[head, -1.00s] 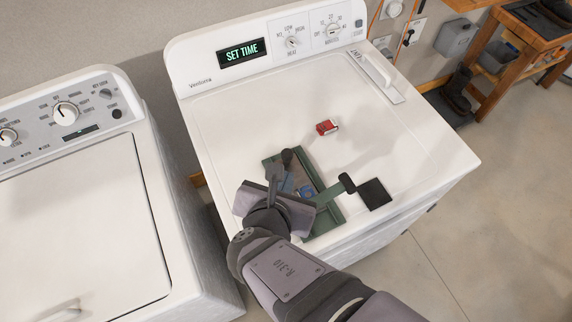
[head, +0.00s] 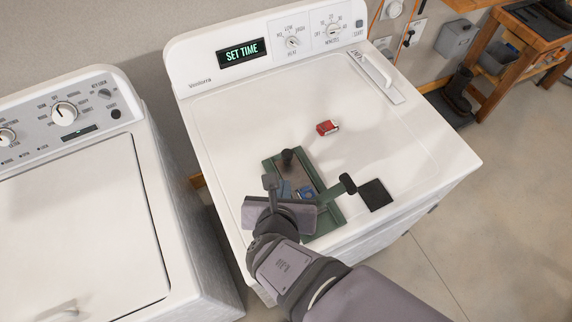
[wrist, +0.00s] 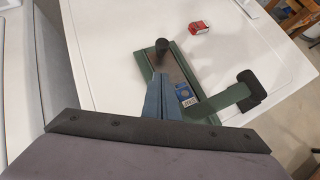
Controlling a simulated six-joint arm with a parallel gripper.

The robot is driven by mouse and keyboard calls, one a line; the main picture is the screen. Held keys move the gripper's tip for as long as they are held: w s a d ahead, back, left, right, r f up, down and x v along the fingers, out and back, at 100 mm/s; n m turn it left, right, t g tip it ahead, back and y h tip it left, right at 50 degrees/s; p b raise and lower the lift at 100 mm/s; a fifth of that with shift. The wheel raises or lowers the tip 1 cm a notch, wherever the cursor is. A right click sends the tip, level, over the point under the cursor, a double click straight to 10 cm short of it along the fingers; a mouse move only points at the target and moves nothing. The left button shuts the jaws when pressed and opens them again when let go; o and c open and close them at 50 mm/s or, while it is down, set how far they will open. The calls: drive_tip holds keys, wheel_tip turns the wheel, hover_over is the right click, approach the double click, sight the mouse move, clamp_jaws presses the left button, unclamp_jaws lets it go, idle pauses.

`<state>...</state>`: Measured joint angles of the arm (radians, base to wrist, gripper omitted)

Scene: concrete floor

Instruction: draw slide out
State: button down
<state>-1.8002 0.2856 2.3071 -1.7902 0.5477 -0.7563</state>
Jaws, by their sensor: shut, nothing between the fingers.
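A green fixture (head: 333,217) lies on the dryer top, with a grey-brown slide plate (head: 296,174) set in its frame. An upright dark knob (head: 287,156) stands at the plate's far end and also shows in the wrist view (wrist: 162,47). A blue part (head: 306,193) sits in the fixture's middle. A green arm with a black grip (head: 348,184) sticks out to the right. My gripper (head: 269,182) is shut and empty. It is over the fixture's left side, nearer the front than the knob and apart from it. My wrist hides the fixture's near left part.
A small red item (head: 327,128) lies behind the fixture on the white dryer lid (head: 240,120). A black square pad (head: 374,194) lies to its right. The lid behind is mostly clear. The dryer's control panel (head: 270,45) rises at the back; a washer (head: 80,210) stands left.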

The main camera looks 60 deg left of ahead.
sight(287, 160)
drive_tip(key=x, duration=0.4)
drive_tip(key=shift+w+a+f, duration=0.1)
drive_tip(key=shift+f, duration=0.05)
drive_tip(key=a+p, duration=0.1)
drive_tip(key=w+a+p, duration=0.1)
drive_tip(key=shift+w+a, duration=0.25)
drive_tip(key=shift+a, duration=0.05)
drive_tip(key=shift+w+a, duration=0.25)
drive_tip(key=shift+a, duration=0.3)
drive_tip(key=shift+a+p, duration=0.7)
drive_tip(key=shift+a, duration=1.45)
drive_tip(key=shift+d+f, duration=0.1)
